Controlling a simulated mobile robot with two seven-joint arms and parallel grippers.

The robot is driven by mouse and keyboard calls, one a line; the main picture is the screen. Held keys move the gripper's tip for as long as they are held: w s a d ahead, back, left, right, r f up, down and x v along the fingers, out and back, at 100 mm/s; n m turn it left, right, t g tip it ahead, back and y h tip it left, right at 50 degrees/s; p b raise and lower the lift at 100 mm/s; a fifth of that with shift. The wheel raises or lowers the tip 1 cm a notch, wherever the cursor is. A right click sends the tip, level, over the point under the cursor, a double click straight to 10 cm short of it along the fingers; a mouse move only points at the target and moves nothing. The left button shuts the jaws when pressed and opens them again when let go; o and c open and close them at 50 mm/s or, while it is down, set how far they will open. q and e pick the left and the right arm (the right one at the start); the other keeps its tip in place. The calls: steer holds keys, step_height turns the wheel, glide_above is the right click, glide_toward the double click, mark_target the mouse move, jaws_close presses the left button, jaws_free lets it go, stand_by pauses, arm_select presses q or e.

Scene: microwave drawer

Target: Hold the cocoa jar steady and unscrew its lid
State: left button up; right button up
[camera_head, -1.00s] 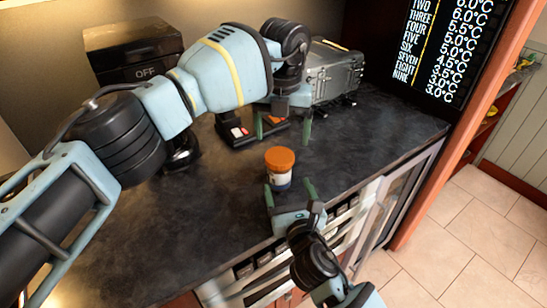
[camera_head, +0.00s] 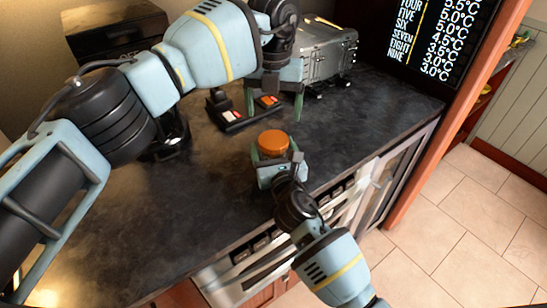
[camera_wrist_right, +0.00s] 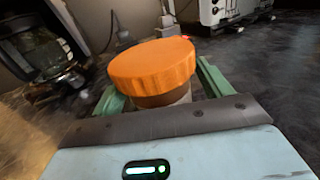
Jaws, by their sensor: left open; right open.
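The cocoa jar stands upright on the dark counter, with its orange lid (camera_head: 273,143) on top; the lid also shows large in the right wrist view (camera_wrist_right: 155,68). My right gripper (camera_head: 276,158) is open, its green fingers on either side of the jar below the lid. In the right wrist view the fingers (camera_wrist_right: 160,92) flank the jar body, which is mostly hidden; contact cannot be told. My left gripper (camera_head: 274,108) is open and empty, fingers pointing down, behind the jar and higher in the picture.
A black tray (camera_head: 232,124) with small red, white and orange items lies behind the jar, by my left gripper. A metal toaster-like appliance (camera_head: 326,62) stands at the back right. A dark box (camera_head: 112,28) is at the back left. The counter (camera_head: 345,130) right of the jar is clear.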

steer(key=shift+w+a, duration=0.2)
steer(key=shift+w, duration=0.5)
